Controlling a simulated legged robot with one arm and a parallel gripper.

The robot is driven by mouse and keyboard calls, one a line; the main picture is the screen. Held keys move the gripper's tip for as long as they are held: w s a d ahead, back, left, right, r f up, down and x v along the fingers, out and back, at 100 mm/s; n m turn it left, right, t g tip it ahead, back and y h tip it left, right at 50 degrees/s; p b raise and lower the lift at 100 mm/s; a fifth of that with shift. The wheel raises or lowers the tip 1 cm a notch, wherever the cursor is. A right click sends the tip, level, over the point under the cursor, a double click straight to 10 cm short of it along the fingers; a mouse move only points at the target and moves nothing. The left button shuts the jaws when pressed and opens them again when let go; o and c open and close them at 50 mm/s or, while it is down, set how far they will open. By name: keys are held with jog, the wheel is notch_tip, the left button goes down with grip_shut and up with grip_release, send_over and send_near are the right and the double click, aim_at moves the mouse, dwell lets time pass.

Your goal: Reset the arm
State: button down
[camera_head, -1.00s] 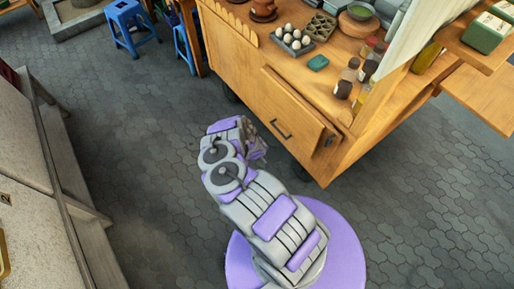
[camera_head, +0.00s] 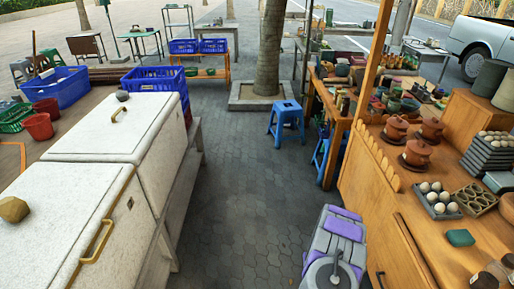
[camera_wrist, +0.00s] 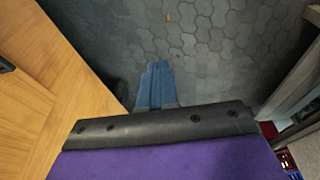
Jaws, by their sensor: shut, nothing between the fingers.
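My arm (camera_head: 335,255) shows at the bottom of the head view, grey with purple panels, in the passage beside the wooden cart (camera_head: 385,215). Its far end is cut off by the lower edge, so the gripper does not show there. In the wrist view my gripper (camera_wrist: 157,75) shows as narrow blue-grey fingers past a dark bar and a purple housing. The fingers are together and empty, with paving behind them. The wrist picture looks upside down, with the cart at left.
White chests (camera_head: 100,215) line the left side. Egg tray (camera_head: 438,200), clay pots (camera_head: 416,152) and jars stand on the cart at right. A blue stool (camera_head: 287,120) and a tree (camera_head: 270,50) stand ahead. The paved passage (camera_head: 240,200) between is clear.

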jog(key=a+r+g+y, duration=0.1)
jog(key=a+r, duration=0.5)
jog(key=r, duration=0.4)
jog(key=a+r+y, duration=0.1)
jog(key=a+r, duration=0.4)
jog(key=r, duration=0.4)
jog(key=s+a+r+n, duration=0.1)
jog(key=s+a+r, duration=0.1)
jog(key=s+r, duration=0.35)
jog(key=s+a+r+n, duration=0.1)
jog(key=s+r, duration=0.2)
jog(key=r, duration=0.6)
jog(key=s+r+g, duration=0.2)
jog(key=s+r, duration=0.9)
jog(key=s, duration=0.3)
jog(key=s+d+r+m, duration=0.1)
jog(key=s+d+r, duration=0.1)
jog(key=s, duration=0.7)
jog(key=s+d+r+g+h, duration=0.1)
jog(key=s+d+r, duration=0.1)
jog(key=s, duration=0.8)
jog(key=shift+d+r+m+h, duration=0.2)
jog(key=shift+r+m+h, duration=0.15)
jog(key=shift+r, duration=0.55)
